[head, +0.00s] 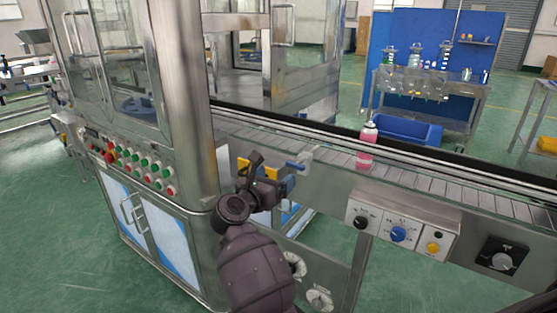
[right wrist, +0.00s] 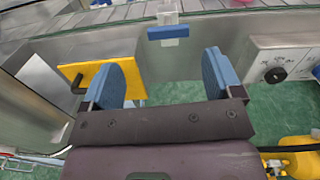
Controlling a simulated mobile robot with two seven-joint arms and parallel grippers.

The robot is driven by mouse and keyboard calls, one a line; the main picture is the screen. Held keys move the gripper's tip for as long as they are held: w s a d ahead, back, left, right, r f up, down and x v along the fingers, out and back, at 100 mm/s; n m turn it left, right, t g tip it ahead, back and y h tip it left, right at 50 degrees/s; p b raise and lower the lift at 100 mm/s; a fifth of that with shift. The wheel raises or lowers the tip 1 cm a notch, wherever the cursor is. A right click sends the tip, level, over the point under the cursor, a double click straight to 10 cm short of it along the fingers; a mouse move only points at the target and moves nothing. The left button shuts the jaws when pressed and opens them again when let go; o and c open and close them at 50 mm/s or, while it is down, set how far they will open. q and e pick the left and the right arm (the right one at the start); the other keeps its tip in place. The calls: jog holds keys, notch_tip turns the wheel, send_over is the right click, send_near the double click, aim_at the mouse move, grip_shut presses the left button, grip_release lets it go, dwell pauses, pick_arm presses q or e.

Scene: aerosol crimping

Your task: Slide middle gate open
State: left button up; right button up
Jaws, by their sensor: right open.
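A small gate with a blue handle bar (head: 296,165) and a pale plate (head: 306,156) stands at the near edge of the conveyor in the head view. In the right wrist view the blue bar (right wrist: 168,32) lies ahead of the fingers, roughly centred between them and apart from them. My right gripper (head: 285,184) is open, with its two blue finger pads (right wrist: 165,78) wide apart and nothing between them. A yellow plate (right wrist: 102,82) with a black handle is partly hidden behind the left pad. My left gripper is not in view.
A pink bottle (head: 366,149) stands on the conveyor (head: 440,177) right of the gate. A control panel with knobs (head: 400,234) is on the conveyor's front. A steel cabinet with coloured buttons (head: 130,163) stands at the left.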

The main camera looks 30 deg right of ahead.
aim_at(294, 165)
jog(key=shift+m+g, duration=0.3)
jog(key=shift+m, duration=0.2)
jog(key=x, duration=1.1)
jog(key=shift+s+d+r, duration=0.1)
jog(key=shift+s+d, duration=0.05)
jog(key=shift+s, duration=0.25)
jog(key=shift+c, duration=0.3)
